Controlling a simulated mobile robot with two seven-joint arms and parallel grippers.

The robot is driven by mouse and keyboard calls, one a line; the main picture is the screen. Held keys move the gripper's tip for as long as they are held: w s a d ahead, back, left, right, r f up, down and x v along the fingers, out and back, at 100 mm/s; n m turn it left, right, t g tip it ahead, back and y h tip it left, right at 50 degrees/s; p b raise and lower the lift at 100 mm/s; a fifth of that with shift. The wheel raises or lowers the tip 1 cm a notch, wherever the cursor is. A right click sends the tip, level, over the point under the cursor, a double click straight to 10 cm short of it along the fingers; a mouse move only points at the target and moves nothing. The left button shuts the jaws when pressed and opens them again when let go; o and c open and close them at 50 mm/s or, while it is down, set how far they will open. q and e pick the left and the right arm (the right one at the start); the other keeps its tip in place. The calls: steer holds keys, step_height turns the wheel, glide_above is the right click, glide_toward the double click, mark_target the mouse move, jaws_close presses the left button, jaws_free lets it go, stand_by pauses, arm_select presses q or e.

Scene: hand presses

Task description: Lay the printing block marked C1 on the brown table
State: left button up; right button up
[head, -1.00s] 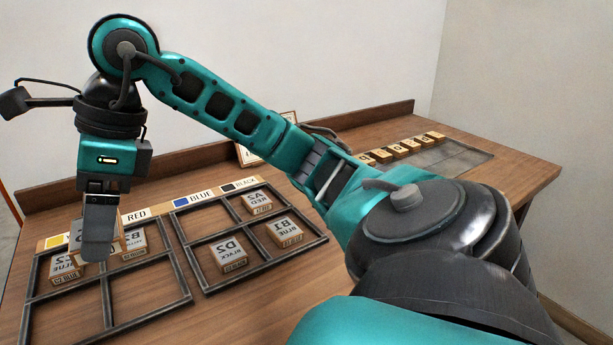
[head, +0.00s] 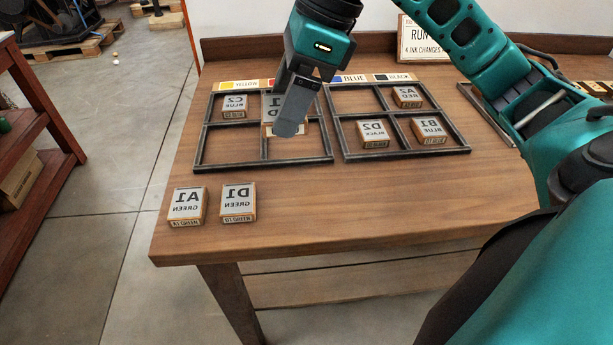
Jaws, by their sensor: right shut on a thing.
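My right gripper (head: 290,125) points down over the left framed tray (head: 226,163) and is shut on a printing block (head: 302,128). The fingers hide most of this block, and I cannot read its mark. A white block face (head: 271,104) with a partly covered mark shows just behind the fingers; I cannot tell whether it is the same block. The block marked C2 (head: 234,106) sits in the tray's back left compartment. The brown wooden table (head: 330,205) carries the trays. My left gripper is out of view.
Blocks A1 (head: 187,205) and D1 (head: 238,202) lie at the front left of the table. Blocks A2 (head: 407,96), D2 (head: 373,133) and B1 (head: 430,130) sit in the right tray (head: 405,152). The front middle is clear. A reddish-brown shelf unit (head: 62,125) stands at left.

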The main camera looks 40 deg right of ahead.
mark_target(285, 202)
step_height(285, 202, down, 16)
steer(key=b, duration=0.4)
steer(key=shift+f, duration=0.35)
steer(key=shift+f, duration=0.1)
steer(key=shift+f, duration=0.15)
steer(key=o, duration=1.1)
steer(key=shift+r, duration=0.25)
steer(key=p+v, duration=0.2)
steer(key=v, duration=1)
steer(key=shift+s, duration=0.1)
